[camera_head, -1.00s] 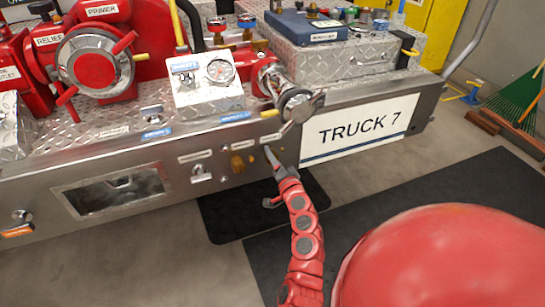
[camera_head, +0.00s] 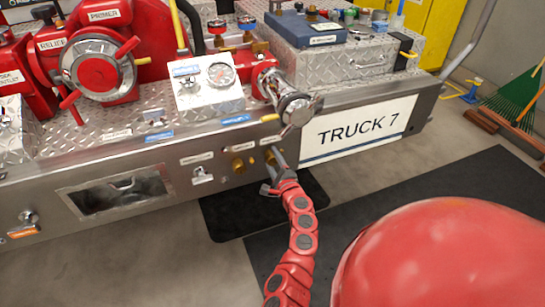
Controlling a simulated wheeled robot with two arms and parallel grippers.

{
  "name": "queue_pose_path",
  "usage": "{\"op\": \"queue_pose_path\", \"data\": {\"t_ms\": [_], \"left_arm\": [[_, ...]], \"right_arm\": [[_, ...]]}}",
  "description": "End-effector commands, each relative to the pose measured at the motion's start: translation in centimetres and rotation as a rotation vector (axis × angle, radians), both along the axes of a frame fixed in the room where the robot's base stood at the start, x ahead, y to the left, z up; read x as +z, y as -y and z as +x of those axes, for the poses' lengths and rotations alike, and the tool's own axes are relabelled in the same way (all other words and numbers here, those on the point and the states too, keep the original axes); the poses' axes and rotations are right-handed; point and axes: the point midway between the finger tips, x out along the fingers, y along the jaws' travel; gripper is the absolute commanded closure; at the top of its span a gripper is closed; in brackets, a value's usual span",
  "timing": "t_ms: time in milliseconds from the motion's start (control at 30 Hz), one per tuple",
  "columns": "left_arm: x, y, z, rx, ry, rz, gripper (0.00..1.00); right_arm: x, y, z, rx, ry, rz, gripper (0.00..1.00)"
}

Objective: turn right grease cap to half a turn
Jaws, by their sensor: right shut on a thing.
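Two brass grease caps sit on the front steel panel under small labels. The left grease cap (camera_head: 238,166) stands free, with nothing touching it. The right grease cap (camera_head: 269,157) is partly hidden by my right gripper (camera_head: 274,155), whose fingers are shut around it. My right arm comes up from below to the panel. How far the cap is turned cannot be read from this view. My left gripper is not in view.
A chrome-capped outlet (camera_head: 297,107) juts out just above the right grease cap. The TRUCK 7 plate (camera_head: 360,130) is to the right. A latch (camera_head: 202,176) sits left of the caps. Open floor with a dark mat (camera_head: 225,213) lies below.

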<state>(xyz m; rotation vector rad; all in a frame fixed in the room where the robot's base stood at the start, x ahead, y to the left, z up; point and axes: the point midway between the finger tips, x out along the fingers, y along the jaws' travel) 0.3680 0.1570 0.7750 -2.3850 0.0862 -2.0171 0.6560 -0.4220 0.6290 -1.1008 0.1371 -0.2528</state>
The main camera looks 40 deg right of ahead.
Motion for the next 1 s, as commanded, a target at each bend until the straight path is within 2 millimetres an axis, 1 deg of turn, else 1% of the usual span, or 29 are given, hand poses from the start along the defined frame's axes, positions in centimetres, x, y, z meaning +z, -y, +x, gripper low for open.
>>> {"op": "queue_pose_path", "data": {"t_ms": [33,600,800,1000], "left_arm": [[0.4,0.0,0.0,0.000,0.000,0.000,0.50],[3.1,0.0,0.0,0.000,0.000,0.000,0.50],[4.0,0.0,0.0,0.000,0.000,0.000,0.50],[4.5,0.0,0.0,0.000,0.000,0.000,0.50]], "right_arm": [[0.1,0.1,-0.1,-0.002,0.011,0.046,1.00],[0.0,-0.1,0.0,-0.003,0.149,0.563,1.00],[0.0,-0.1,0.0,-0.003,0.190,0.714,1.00],[-0.1,-0.2,0.0,-0.001,0.219,0.827,1.00]]}}
